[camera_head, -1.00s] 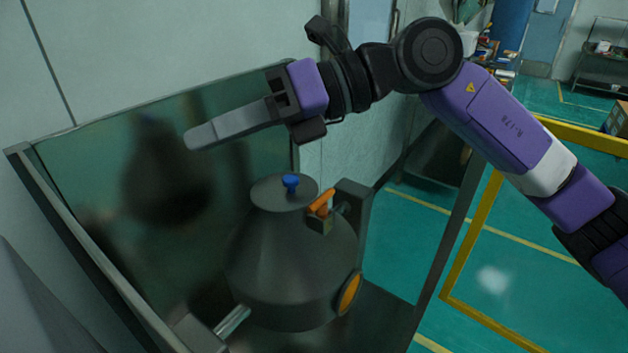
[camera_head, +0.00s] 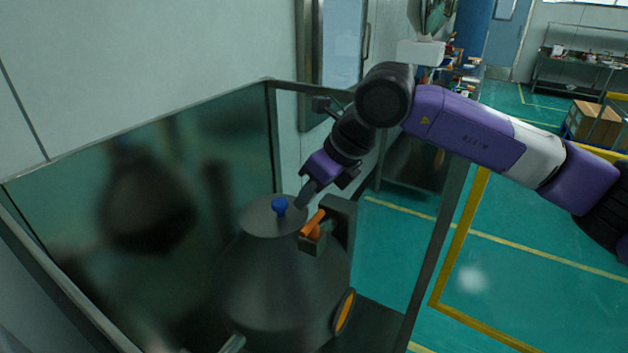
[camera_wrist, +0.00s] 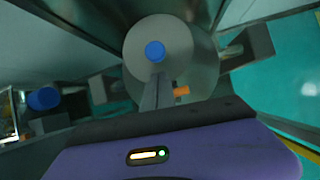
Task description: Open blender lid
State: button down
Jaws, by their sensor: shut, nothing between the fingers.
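The dark grey cone-shaped blender (camera_head: 275,285) stands inside a framed enclosure. Its flat round lid (camera_head: 258,219) carries a blue knob (camera_head: 280,205). An orange handle (camera_head: 312,223) sits on a bracket at the right of the lid. My gripper (camera_head: 303,203) points down just right of the blue knob, near the lid's edge, with its fingers together and empty. In the wrist view the blue knob (camera_wrist: 155,51) on the lid (camera_wrist: 172,38) lies just beyond the fingertips (camera_wrist: 158,78). Part of the orange handle (camera_wrist: 181,90) shows right of the fingers. I cannot tell whether the fingertips touch the lid.
A dark reflective panel (camera_head: 60,225) stands behind and left of the blender. The enclosure's upright post (camera_head: 436,255) is at the right.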

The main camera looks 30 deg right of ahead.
aim_at(287, 219)
jog(key=shift+p+x, duration=0.55)
jog(key=shift+x, duration=1.7)
jog(key=shift+a+r, duration=0.1)
